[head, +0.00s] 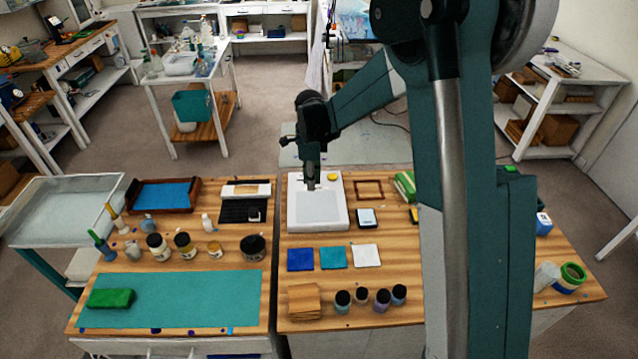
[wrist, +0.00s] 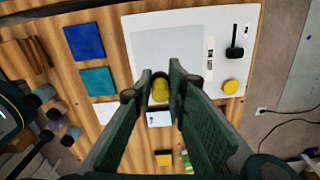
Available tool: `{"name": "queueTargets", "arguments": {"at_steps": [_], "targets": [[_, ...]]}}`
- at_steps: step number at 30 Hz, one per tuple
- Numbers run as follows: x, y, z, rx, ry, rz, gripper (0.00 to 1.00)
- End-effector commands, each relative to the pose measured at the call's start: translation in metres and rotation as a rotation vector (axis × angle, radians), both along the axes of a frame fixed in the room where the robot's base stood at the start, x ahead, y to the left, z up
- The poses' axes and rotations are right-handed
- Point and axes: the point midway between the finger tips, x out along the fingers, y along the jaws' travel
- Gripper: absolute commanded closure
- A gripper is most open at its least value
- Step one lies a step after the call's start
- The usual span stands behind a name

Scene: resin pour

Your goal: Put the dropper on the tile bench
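My gripper (head: 311,186) points down over the white flat panel on the right bench. In the wrist view its two fingers (wrist: 160,90) close on a small yellow rounded piece, which looks like the bulb of the dropper (wrist: 160,88). The rest of the dropper is hidden behind or below the fingers. The tile bench (head: 345,282) appears to be the right wooden bench, with a dark blue, a teal and a white tile on it. Its wood also shows in the wrist view (wrist: 113,50). I cannot tell how high the dropper is above the panel.
The white panel (head: 306,222) has a yellow disc (head: 333,177). Several small dark-capped bottles (head: 382,299) and a wood stack (head: 304,301) stand at the front. A small scale-like block (head: 367,217) and a wooden frame (head: 370,189) lie right of the panel. Bare wood shows between them.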

Motion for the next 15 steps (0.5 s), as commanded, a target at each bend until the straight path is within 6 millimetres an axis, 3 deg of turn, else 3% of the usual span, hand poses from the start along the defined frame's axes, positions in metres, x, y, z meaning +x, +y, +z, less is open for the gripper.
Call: {"name": "queueTargets", "arguments": {"at_steps": [9,15], "targets": [[0.000,-0.003,0.000,0.000,0.000,-0.004,0.90],[-0.002,-0.023,-0.001,0.000,0.000,-0.029,0.90]]}}
